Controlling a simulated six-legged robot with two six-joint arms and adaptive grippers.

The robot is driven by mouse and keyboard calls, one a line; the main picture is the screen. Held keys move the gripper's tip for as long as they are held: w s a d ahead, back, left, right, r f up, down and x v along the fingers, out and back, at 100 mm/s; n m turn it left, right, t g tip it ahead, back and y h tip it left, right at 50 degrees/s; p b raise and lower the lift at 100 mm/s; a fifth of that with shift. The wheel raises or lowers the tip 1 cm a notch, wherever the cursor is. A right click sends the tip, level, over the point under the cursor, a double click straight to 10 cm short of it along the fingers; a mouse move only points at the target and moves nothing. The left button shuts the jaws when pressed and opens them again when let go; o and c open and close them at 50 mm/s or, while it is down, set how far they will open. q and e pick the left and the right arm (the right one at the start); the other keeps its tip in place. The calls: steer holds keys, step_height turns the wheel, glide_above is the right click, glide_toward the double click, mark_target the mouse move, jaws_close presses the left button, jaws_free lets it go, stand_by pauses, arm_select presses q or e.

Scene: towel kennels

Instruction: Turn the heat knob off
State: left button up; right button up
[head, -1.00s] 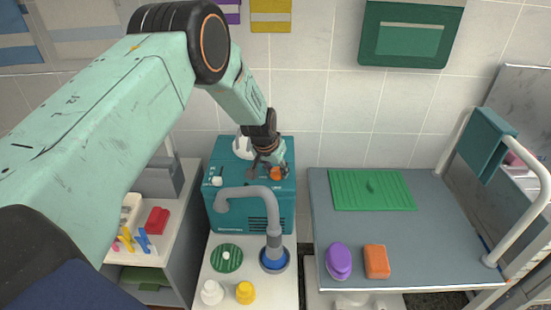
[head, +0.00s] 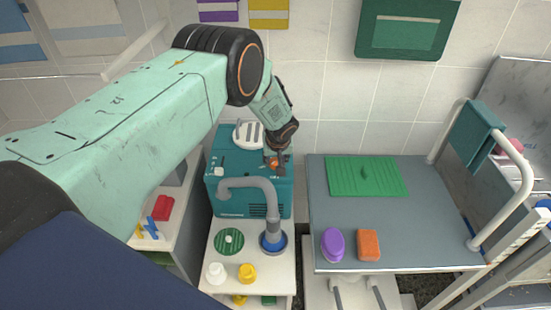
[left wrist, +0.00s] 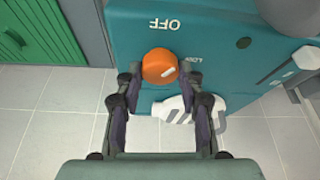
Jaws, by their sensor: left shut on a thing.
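The teal machine (head: 228,208) stands against the wall with the orange heat knob (head: 272,161) on its top right. In the left wrist view the knob (left wrist: 157,64) is round, with a white mark on its lower right side. The word OFF (left wrist: 164,24) appears upside down above the knob, apart from the mark. Smaller lettering (left wrist: 194,60) sits to the right of the knob. My left gripper (left wrist: 165,76) is shut on the knob, one finger on each side. In the head view my left gripper (head: 276,160) partly hides the knob. My right gripper is not in view.
A grey curved pipe (head: 250,185) rises in front of the machine from a blue base. A green disc (head: 229,241) and white and yellow pieces share that bench. A grey table (head: 400,225) with a green mat (head: 366,176) stands to the right.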

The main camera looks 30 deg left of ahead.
arm_select(q)
steer(key=n+b, duration=0.2)
steer(key=b, duration=0.1)
steer(key=n+g+y+b, duration=0.1)
steer(key=n+b, duration=0.2)
steer(key=b, duration=0.1)
steer(key=shift+w+d+f+n+y, duration=0.1)
steer(key=shift+w+f+n+y, duration=0.1)
steer(key=shift+n+y, duration=0.1)
steer(key=shift+r+n+g+b, duration=0.2)
steer(key=shift+n+g+b, duration=0.4)
steer(key=shift+n+b, duration=0.65)
steer(key=shift+b, duration=0.3)
steer(key=o, duration=1.2)
steer(key=v, duration=1.2)
steer(key=shift+d, duration=0.1)
steer(key=shift+s, duration=0.1)
